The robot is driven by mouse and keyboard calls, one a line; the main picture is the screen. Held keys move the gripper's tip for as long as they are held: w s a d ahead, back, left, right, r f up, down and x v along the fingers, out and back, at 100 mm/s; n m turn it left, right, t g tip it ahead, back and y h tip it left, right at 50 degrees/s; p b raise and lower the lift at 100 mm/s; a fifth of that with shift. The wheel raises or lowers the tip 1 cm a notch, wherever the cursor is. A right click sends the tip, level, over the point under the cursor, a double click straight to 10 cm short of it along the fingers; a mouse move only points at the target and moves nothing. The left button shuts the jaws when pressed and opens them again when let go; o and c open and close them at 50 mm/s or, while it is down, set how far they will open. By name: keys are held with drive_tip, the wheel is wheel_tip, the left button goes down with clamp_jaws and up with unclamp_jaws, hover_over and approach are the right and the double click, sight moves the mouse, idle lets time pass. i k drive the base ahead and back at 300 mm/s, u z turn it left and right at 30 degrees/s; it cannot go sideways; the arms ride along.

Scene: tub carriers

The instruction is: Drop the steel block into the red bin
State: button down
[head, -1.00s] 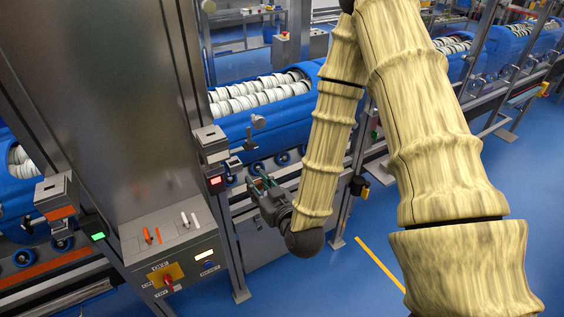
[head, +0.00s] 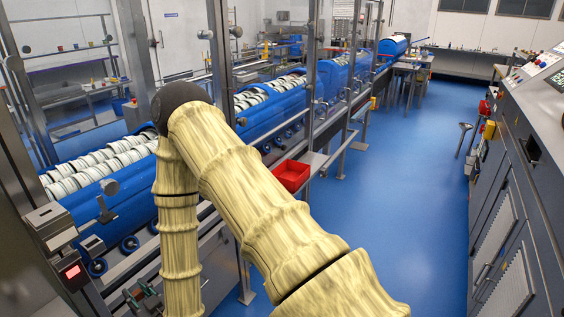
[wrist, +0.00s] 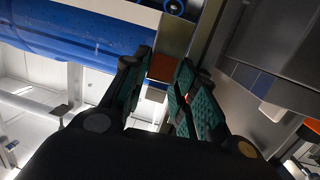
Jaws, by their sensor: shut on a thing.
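The steel block (wrist: 173,38) is a grey, box-shaped piece with a brownish near face in the wrist view. It sits between the green-padded fingers of my gripper (wrist: 164,75), which is shut on it. In the head view my gripper (head: 140,297) shows only in part at the lower left, beside my arm, and the block cannot be made out there. The red bin (head: 291,175) is an open tray on a small shelf by the blue line, right of my gripper and farther away. Its inside looks empty. The bin cannot be made out in the wrist view.
Blue tub carriers (head: 120,195) with white rolls run along the line behind my arm. Steel posts (head: 218,50) stand along it. A grey control console (head: 520,170) is at the right. The blue floor (head: 400,200) between is clear.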

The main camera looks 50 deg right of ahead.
sight(294, 177)
drive_tip(key=z, duration=1.75)
